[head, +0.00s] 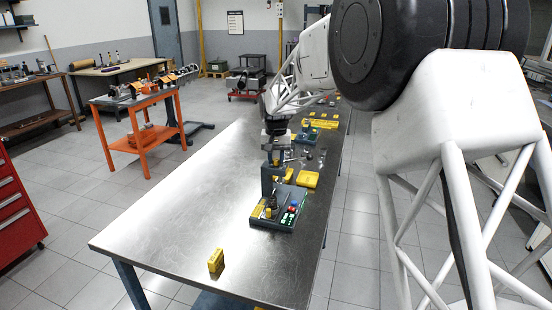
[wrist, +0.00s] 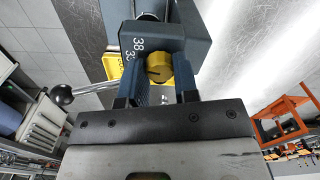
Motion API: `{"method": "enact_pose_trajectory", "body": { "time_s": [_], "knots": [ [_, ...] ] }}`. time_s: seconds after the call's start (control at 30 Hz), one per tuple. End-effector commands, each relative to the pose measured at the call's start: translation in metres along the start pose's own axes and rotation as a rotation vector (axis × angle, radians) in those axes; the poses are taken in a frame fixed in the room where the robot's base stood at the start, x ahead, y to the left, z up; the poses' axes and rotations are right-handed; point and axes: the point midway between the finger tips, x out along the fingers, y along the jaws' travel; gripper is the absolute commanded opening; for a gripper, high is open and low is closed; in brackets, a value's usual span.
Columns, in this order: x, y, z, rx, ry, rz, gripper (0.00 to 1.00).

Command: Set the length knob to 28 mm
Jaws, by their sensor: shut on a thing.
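The length knob (wrist: 159,68) is a yellow round knob on a dark blue-grey housing (wrist: 185,45) in the wrist view. White figures, which look like 38 and 33, are printed on the housing to its left; other scale marks are hidden. My gripper (wrist: 159,84) has its two dark fingers on either side of the knob and is shut on it. A dark line shows on the knob's face, but I cannot read its setting. In the head view, my gripper (head: 276,141) is at the top of the upright device; the knob cannot be made out there.
The device's base (head: 287,225) stands on the steel bench (head: 180,215). A lever with a black ball (wrist: 61,95) sticks out left of my gripper in the wrist view. A yellow block (head: 216,261) stands near the front edge. A yellow box (head: 308,179) lies behind the device. The bench's left side is clear.

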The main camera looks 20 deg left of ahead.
Motion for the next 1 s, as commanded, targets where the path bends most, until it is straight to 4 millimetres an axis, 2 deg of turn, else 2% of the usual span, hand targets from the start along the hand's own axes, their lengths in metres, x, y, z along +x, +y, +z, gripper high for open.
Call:
{"method": "enact_pose_trajectory", "body": {
  "time_s": [1.0],
  "knots": [
    [0.0014,0.0003,0.0006,-0.929,-0.003,-0.001,0.05]
  ]
}}
